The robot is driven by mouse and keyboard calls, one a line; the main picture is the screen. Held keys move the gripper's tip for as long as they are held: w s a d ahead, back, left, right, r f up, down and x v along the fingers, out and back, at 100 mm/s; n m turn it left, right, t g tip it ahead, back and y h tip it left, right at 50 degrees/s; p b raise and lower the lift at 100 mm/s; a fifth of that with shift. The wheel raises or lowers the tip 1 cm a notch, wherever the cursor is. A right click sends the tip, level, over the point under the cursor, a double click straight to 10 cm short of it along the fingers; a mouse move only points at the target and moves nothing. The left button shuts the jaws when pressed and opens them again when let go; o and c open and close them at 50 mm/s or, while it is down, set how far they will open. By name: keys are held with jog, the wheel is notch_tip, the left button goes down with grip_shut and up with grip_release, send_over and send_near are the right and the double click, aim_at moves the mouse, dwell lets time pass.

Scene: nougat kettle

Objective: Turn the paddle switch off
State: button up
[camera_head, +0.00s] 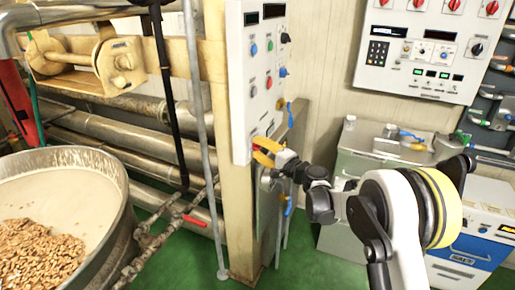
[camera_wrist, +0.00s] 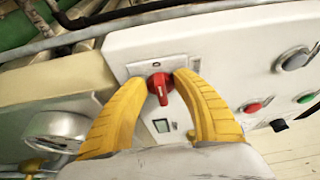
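The red paddle switch (camera_wrist: 161,86) sits on a pale square plate on the white control panel (camera_head: 238,90). Its handle points roughly up and down in the wrist view. My gripper (camera_wrist: 162,77) has its two yellow fingers apart, one on each side of the red handle. The fingertips are very near the handle; I cannot tell if they touch it. In the head view my gripper (camera_head: 257,148) is at the lower end of the panel, and its fingers mostly hide the switch.
A grey push button (camera_wrist: 294,60) and a red button (camera_wrist: 252,107) sit beside the switch on the same panel. A large kettle (camera_head: 122,220) with nuts stands at left, with pipes behind. A second control panel (camera_head: 385,85) hangs at the back right above metal cabinets.

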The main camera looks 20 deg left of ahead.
jog(key=v, duration=1.2)
